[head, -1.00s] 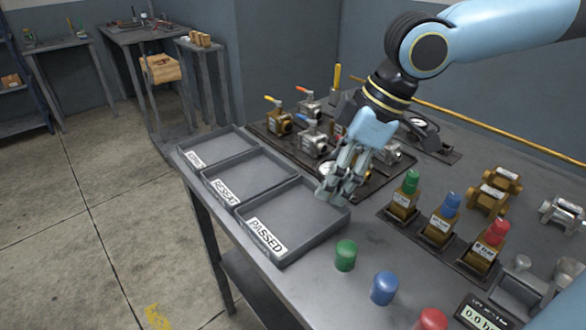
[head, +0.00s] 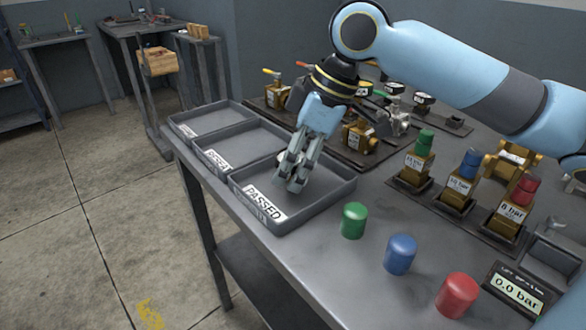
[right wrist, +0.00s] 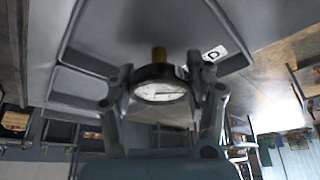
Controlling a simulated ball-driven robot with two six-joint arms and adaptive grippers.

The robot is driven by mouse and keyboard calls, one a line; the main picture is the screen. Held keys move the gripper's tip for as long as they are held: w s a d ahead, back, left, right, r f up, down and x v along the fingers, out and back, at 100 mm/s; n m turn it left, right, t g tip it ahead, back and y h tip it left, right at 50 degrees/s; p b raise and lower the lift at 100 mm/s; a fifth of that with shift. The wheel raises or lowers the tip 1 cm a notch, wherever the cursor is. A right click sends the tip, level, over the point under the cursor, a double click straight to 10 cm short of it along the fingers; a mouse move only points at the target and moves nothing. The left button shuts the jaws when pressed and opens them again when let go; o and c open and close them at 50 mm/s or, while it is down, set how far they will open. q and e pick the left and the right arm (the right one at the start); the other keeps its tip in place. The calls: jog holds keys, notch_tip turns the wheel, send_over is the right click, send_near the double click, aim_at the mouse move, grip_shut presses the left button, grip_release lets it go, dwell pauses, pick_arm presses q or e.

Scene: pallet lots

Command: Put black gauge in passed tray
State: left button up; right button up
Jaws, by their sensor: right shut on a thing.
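My right gripper (head: 291,187) is over the PASSED tray (head: 328,186), fingers pointing down. The tray's label (right wrist: 214,53) shows partly behind the gauge. In the head view the fingers mostly hide the gauge, and I cannot tell whether it touches the tray floor. My left gripper is not in view.
Two more grey trays, one labelled RESEAT (head: 240,150), stand in a row behind. Green (head: 354,220), blue (head: 400,254) and red (head: 457,295) caps stand in front. Capped brass blocks (head: 460,190) and a pressure readout (head: 514,298) are at right; valves stand behind the arm.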

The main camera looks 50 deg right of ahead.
jog(key=shift+f, duration=0.45)
jog(key=shift+r, duration=0.1)
jog(key=o, duration=1.3)
jog(key=shift+c, duration=0.2)
